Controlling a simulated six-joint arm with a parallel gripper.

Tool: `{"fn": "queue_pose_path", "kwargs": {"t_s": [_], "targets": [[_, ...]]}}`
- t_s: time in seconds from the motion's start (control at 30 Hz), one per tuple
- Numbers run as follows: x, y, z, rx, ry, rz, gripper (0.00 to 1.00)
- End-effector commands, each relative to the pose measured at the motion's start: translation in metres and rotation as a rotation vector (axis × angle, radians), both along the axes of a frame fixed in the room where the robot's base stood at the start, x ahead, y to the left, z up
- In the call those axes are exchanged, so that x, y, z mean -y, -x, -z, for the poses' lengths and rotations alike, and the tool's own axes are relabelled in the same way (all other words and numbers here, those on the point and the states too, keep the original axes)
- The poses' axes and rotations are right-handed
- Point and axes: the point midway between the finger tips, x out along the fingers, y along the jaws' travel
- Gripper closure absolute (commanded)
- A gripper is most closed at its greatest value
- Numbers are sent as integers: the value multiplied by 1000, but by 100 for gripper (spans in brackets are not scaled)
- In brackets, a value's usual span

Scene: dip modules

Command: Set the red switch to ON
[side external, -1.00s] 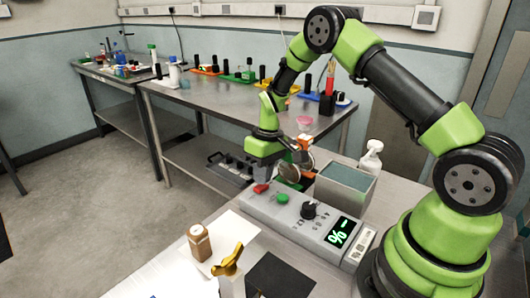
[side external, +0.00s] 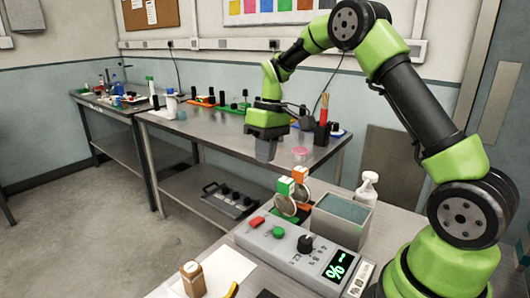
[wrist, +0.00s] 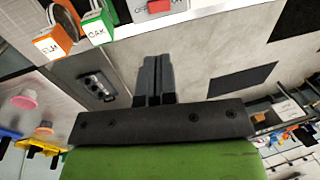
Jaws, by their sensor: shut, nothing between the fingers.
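The red switch (side external: 256,221) sits at the far left end of a grey control box (side external: 290,262). In the wrist view the red switch (wrist: 158,6) shows at the top edge, with cut-off lettering beside it; I cannot read its setting. My gripper (side external: 266,158) is shut and empty, pointing down, well above the box and apart from the switch. Its closed fingers also show in the wrist view (wrist: 154,62).
The box has a green button (side external: 278,232), a black dial (side external: 305,243) and a lit display (side external: 338,267). Green (side external: 285,186) and orange (side external: 300,174) labelled tags stand behind it, beside a grey open bin (side external: 340,219). A white bottle (side external: 367,186) is behind the bin.

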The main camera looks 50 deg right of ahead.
Motion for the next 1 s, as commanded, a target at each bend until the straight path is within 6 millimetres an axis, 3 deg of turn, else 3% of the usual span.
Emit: {"fn": "queue_pose_path", "kwargs": {"t_s": [0.23,0.57,0.77,1.0], "targets": [[-14,1,-1,1,-1,-3,100],[-15,1,5,-2,-2,0,100],[-21,1,35,-6,-3,-1,100],[-31,1,87,-7,-3,-1,100]]}}
